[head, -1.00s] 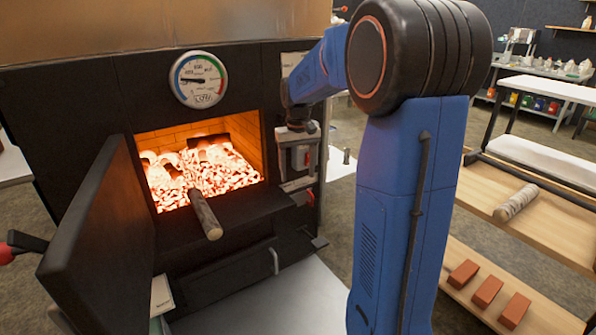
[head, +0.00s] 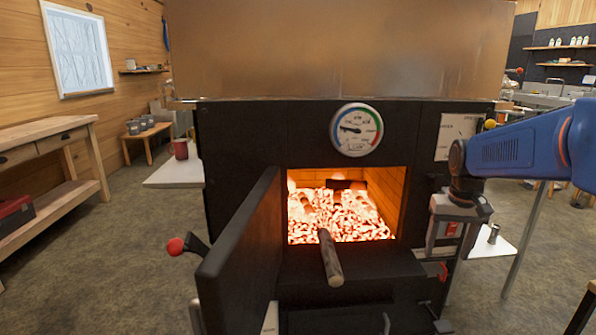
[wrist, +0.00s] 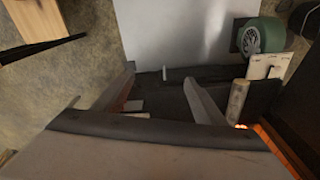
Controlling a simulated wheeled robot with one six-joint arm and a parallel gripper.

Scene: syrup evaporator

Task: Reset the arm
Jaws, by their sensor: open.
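My gripper (head: 448,248) hangs at the right front of the black evaporator (head: 240,135), pointing down. In the wrist view its two fingers (wrist: 158,84) are spread apart with nothing held between them. My blue arm reaches in from the right edge of the head view. A split log (head: 331,260) lies at the firebox mouth, its near end sticking out past the opening. The log also shows in the wrist view (wrist: 238,100), right of the fingers and apart from them.
The firebox door (head: 240,255) stands open, with a red-knobbed handle (head: 176,246) at left. Glowing embers (head: 340,217) fill the firebox. A dial gauge (head: 356,130) sits above it. A wooden workbench (head: 45,135) stands at far left. Floor between is clear.

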